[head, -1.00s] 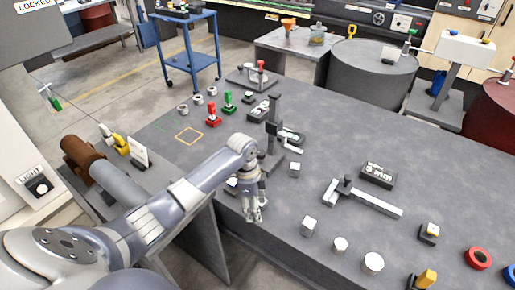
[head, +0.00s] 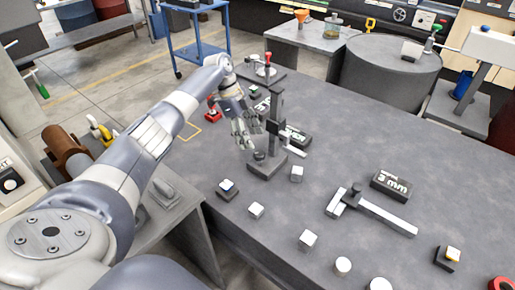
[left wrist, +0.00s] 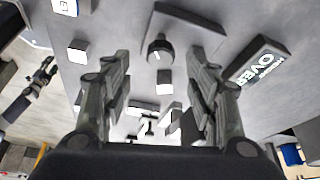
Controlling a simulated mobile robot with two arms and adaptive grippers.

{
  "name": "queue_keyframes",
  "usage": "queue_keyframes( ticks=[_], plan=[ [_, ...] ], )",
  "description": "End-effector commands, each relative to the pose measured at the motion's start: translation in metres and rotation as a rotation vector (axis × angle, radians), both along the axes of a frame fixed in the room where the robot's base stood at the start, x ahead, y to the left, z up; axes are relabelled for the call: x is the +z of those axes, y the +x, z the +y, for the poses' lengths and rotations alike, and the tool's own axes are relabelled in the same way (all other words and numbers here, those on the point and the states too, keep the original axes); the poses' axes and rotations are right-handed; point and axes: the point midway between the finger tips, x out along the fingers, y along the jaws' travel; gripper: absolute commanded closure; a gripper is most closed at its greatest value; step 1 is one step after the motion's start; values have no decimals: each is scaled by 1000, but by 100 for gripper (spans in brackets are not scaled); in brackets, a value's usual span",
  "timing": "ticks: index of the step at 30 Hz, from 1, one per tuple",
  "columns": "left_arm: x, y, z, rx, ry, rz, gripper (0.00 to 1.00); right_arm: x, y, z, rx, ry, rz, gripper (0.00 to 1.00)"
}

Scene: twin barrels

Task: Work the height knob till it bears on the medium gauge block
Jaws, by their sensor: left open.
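The height gauge stand has a dark upright post (head: 275,112) on a dark base (head: 268,170). A round dark knob (head: 259,156) sits low on the base; I take it for the height knob. In the left wrist view a similar round knob (left wrist: 160,48) shows ahead between the fingers. My left gripper (head: 243,142) is open and empty, just left of the post and above the knob, apart from it. Its spread fingers (left wrist: 158,62) fill both sides of the wrist view. Small pale blocks (head: 297,174) (head: 256,210) (head: 308,239) stand near; I cannot tell which is medium. My right gripper is out of view.
A dark labelled block (left wrist: 255,65) reads "OVER" in the wrist view. A "3 mm" block (head: 391,185) and a long-bar tool (head: 372,210) lie to the right. Pale cylinders (head: 343,266) stand near the front edge.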

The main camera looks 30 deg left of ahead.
Motion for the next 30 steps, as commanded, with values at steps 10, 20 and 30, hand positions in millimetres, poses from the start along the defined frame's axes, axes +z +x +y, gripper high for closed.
queue_keyframes(
  ticks=[10,20,30],
  plan=[
    [-51,3,-22,1,0,3,45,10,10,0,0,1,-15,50],
    [-60,4,-25,0,0,0,45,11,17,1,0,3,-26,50],
    [-60,4,-25,0,0,1,90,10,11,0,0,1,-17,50]
  ],
)
